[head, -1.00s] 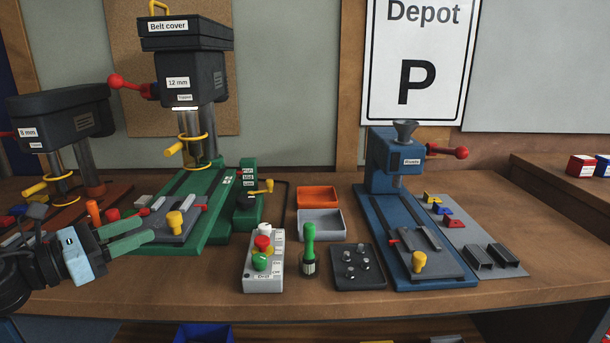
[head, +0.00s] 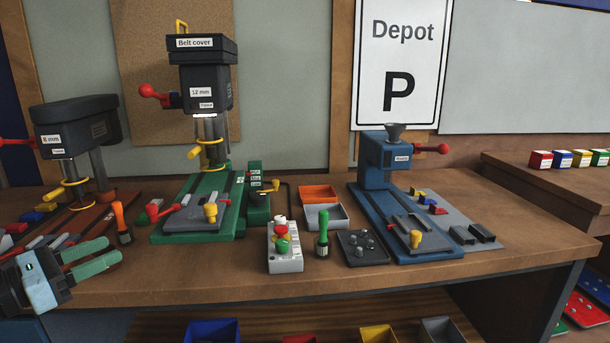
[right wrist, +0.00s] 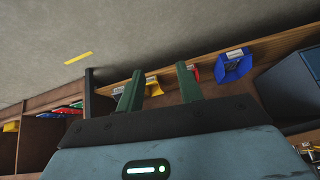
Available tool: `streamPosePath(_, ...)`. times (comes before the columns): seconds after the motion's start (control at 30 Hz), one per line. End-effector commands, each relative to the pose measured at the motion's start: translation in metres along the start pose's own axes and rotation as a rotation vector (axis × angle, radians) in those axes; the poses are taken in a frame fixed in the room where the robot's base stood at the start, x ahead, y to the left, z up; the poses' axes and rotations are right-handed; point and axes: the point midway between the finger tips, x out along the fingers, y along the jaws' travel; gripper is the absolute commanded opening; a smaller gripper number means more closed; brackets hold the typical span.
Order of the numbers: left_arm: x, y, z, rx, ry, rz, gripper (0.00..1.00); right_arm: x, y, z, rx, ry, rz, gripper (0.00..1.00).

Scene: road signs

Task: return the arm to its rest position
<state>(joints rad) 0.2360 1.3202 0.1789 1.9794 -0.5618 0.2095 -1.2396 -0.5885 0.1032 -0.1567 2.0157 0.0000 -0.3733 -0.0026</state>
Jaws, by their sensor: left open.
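My left gripper (head: 113,249) shows at the lower left of the head view. Its two green fingers are apart with nothing between them, near the bench's front left edge. It is in front of the orange-handled tool (head: 121,224) and clear of the green drill press (head: 207,130). My right gripper (right wrist: 160,69) shows in the right wrist view, with its two green fingers spread and nothing held between them. The right arm is not seen in the head view.
The wooden bench (head: 190,283) holds a dark drill press (head: 78,125), a control box (head: 284,250), a green-handled tool (head: 322,236) and a blue press (head: 385,165). Bins, including a blue one (head: 212,331), sit on the shelf below. The bench's front strip is mostly clear.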

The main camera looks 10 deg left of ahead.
Motion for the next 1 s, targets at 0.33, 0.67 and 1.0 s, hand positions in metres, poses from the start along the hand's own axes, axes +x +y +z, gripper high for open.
streamPosePath(0.33, -0.029, -0.009, -0.107, -0.686, -0.017, 0.161, 0.46, -0.011, 0.003, -0.026, -0.009, 0.042, 0.006, 0.36)
streamPosePath(0.67, -0.096, -0.090, -0.259, -1.679, -0.096, 0.497, 0.46, -0.027, 0.004, -0.055, -0.018, 0.086, 0.012, 0.36)
streamPosePath(1.0, -0.169, -0.257, -0.361, -2.644, -0.342, 0.979, 0.46, -0.043, 0.008, -0.084, -0.036, 0.133, 0.020, 0.36)
